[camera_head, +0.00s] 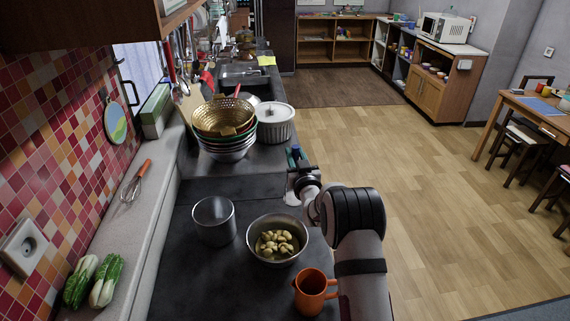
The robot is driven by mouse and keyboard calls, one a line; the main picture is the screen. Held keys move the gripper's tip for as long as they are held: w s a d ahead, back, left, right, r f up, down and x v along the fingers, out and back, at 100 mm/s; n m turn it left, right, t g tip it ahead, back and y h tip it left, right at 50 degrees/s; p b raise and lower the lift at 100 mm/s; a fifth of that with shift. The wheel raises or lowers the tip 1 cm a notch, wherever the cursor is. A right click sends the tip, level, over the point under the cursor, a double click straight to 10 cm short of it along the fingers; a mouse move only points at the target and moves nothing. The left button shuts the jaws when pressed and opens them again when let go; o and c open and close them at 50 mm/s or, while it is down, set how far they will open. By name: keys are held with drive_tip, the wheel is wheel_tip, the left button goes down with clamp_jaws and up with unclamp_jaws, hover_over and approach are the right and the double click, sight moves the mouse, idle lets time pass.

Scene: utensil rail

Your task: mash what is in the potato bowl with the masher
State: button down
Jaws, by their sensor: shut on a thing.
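The steel potato bowl (254,253) stands on the dark counter and holds several whole-looking yellowish potatoes (276,243). My gripper (295,165) is over the counter's right edge, behind the bowl and apart from it. It is shut on a slim utensil with a blue-green end (295,151). The utensil is small and partly hidden by my gripper, so its shape is hard to make out. A pale rounded part shows just below my gripper. I see no other thing that is clearly a masher.
A steel canister (213,222) stands left of the bowl, an orange mug (312,290) in front of it to the right. Stacked colanders and bowls (224,140) and a white lidded pot (275,124) stand behind. A whisk (134,184) and greens (105,281) lie on the left ledge.

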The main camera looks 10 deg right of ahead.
drive_tip(key=s+d+r, duration=0.4)
drive_tip(key=d, duration=0.2)
drive_tip(key=s+a+r, duration=0.3)
drive_tip(key=s+a, duration=0.8)
drive_tip(key=a, duration=0.2)
wheel_tip(320, 180, down, 8)
drive_tip(key=shift+w, duration=0.25)
drive_tip(key=shift+d+f, duration=0.1)
drive_tip(key=shift+w+a, duration=0.6)
drive_tip(key=shift+w, duration=0.05)
drive_tip(key=shift+f, duration=1.4)
